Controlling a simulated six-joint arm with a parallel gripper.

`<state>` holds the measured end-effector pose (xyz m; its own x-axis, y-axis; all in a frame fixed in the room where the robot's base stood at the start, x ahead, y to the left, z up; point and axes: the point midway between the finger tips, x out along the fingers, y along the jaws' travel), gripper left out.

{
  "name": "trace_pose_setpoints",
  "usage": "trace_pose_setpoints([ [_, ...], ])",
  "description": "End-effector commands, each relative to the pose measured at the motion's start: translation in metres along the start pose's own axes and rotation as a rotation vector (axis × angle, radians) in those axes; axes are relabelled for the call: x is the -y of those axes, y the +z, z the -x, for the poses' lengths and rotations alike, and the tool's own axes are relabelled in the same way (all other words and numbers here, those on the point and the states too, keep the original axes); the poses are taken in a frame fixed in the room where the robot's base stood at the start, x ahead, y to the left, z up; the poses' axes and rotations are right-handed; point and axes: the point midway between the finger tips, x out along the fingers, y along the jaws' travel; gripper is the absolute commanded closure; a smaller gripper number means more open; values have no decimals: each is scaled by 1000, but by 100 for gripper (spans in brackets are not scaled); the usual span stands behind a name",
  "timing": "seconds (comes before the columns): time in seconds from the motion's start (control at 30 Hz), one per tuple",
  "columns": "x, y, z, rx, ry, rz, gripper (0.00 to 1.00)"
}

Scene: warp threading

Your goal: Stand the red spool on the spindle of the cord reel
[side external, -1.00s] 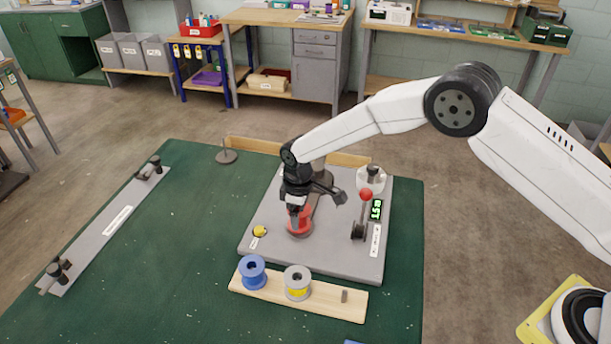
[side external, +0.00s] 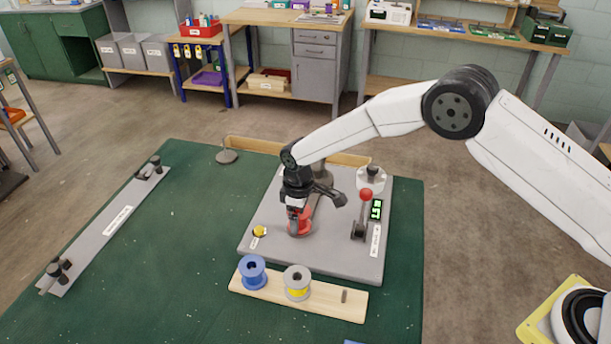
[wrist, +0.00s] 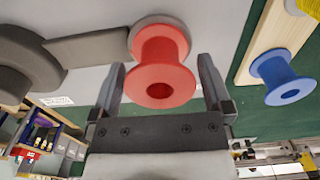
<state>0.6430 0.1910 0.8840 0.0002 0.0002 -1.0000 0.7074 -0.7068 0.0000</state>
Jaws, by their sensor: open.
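The red spool (side external: 301,226) stands upright at the front of the grey cord reel plate (side external: 340,262). In the wrist view the red spool (wrist: 160,62) rests on or just over a round grey disc (wrist: 168,20) at the end of a grey bar. No spindle tip shows in its dark hole, so I cannot tell how it sits on the spindle. My gripper (side external: 297,212) is over the spool, pointing down. In the wrist view my gripper (wrist: 162,68) is open, one finger on each side of the spool, with gaps visible.
A wooden board (side external: 328,306) in front holds a blue spool (side external: 253,273), a grey and yellow spool (side external: 297,283) and a bare peg (side external: 344,296). On the plate are a yellow button (side external: 260,231), a red-knobbed lever (side external: 366,194) and a green display (side external: 376,209).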

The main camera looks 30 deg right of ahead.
Motion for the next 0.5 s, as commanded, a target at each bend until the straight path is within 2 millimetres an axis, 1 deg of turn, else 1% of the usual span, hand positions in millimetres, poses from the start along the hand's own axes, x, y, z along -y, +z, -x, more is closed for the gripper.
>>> trace_pose_setpoints([
  [0.17, 0, 0, 7, 0, 0, 0, 0],
  [0.27, 0, -1, 16, -2, 1, 0, 0],
  [0.5, 0, -1, 46, -3, 1, 0, 0],
])
